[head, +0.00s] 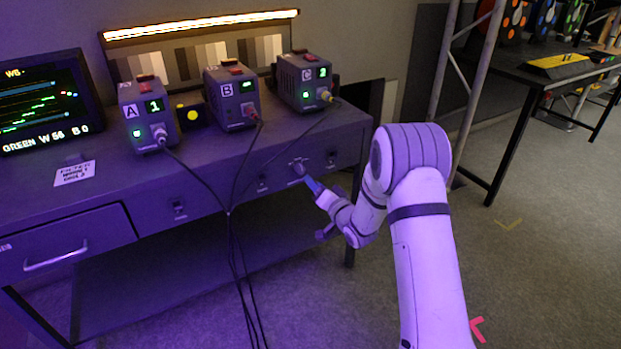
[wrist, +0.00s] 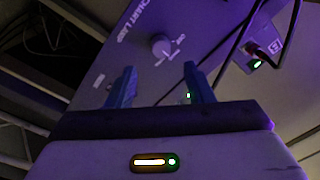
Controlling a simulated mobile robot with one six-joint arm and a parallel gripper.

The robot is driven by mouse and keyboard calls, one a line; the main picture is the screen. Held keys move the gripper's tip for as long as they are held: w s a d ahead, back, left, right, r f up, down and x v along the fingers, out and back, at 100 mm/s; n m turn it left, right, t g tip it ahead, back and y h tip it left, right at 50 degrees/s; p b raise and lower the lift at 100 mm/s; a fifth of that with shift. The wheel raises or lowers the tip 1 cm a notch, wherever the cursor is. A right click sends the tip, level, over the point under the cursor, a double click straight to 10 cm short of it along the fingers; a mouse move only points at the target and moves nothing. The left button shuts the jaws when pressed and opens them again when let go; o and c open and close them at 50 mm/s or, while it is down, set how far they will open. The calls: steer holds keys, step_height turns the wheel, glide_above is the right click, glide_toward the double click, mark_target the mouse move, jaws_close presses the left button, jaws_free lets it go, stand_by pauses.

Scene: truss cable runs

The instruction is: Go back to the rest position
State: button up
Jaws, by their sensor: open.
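My gripper (head: 312,184) is at the front of the grey bench, close to the chart lamp knob (head: 298,168). In the wrist view its two blue fingers (wrist: 160,75) stand apart with nothing held between them. The knob (wrist: 161,46) shows just beyond the fingertips, in the gap between them, with the label CHART LAMP beside it. My arm reaches in from the lower right of the head view, bent at the elbow.
The bench (head: 215,160) carries boxes A (head: 147,115), B (head: 232,97) and C (head: 305,80), a monitor (head: 45,100) and a lit chart (head: 200,55). Black cables (head: 232,245) hang over its front edge. Floor (head: 540,260) on the right is open before another table (head: 540,75).

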steer(key=shift+s+d, duration=0.15)
steer(key=shift+s, duration=0.15)
